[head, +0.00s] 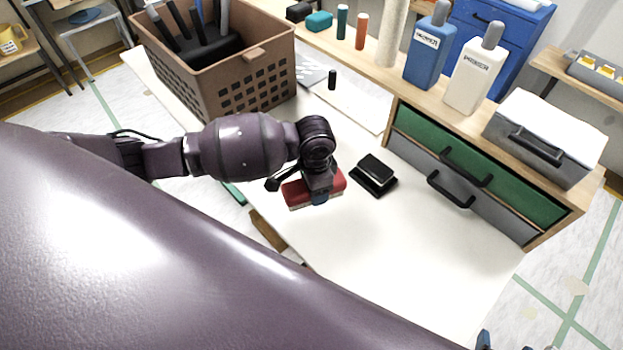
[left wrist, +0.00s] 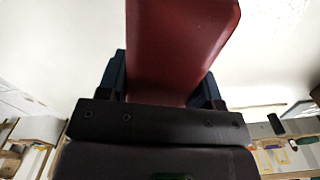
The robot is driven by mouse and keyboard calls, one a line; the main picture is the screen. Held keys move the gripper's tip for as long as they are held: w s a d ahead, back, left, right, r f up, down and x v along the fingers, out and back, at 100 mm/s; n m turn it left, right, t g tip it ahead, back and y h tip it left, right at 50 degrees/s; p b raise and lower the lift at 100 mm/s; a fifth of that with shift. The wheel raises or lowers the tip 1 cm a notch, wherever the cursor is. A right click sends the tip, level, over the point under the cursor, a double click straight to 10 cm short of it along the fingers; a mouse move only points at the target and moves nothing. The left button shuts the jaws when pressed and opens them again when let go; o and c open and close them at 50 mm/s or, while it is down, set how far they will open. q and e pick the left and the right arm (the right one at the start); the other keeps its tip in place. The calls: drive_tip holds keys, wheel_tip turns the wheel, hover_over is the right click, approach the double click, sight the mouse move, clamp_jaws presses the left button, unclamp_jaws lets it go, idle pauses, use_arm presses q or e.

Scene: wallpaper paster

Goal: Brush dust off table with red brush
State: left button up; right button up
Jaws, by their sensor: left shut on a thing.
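My left gripper (head: 318,186) is shut on the red brush (head: 298,190) above the white table (head: 400,262). In the left wrist view, the brush's red body (left wrist: 180,45) sits between the two fingers and extends away from the jaws. Pale bristles show along its lower edge in the head view. I cannot tell whether they touch the table. I cannot make out dust on the table. Small dark and blue parts at the bottom right edge of the head view may belong to my right gripper, but too little shows to tell its state.
A black block-like object (head: 374,172) lies right of the brush. A brown basket (head: 225,75) with dark-handled items stands at the back left. A drawer unit (head: 480,165) with bottles and a grey case (head: 545,135) borders the right. The front table area is clear.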

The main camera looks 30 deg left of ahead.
use_arm(q)
drive_tip(key=m, duration=0.3)
drive_tip(key=shift+w+a+f+m, duration=0.2)
drive_tip(key=shift+w+f+m, duration=0.05)
drive_tip(key=shift+f+m, duration=0.05)
drive_tip(key=m, duration=0.4)
drive_tip(key=shift+w+a+f+m, duration=0.15)
drive_tip(key=shift+w+f+m, duration=0.15)
drive_tip(key=shift+f+m, duration=0.1)
drive_tip(key=m, duration=0.3)
drive_tip(key=shift+w+a+f, duration=0.15)
drive_tip(key=shift+w+f, duration=0.1)
drive_tip(key=shift+f, duration=0.05)
drive_tip(key=m, duration=0.4)
drive_tip(key=w+a+f+m, duration=0.1)
drive_tip(key=m, duration=0.3)
drive_tip(key=m+p, duration=0.1)
drive_tip(key=m, duration=0.2)
drive_tip(key=shift+w+a+f+m, duration=0.2)
drive_tip(key=shift+w+f+m, duration=0.15)
drive_tip(key=shift+f+m, duration=0.05)
drive_tip(key=m, duration=0.4)
drive_tip(key=w+a+f+m, duration=0.1)
drive_tip(key=m, duration=0.1)
drive_tip(key=shift+r+p, duration=0.1)
drive_tip(key=shift+p, duration=0.25)
drive_tip(key=shift+f+b, duration=0.9)
drive_tip(key=shift+f, duration=0.4)
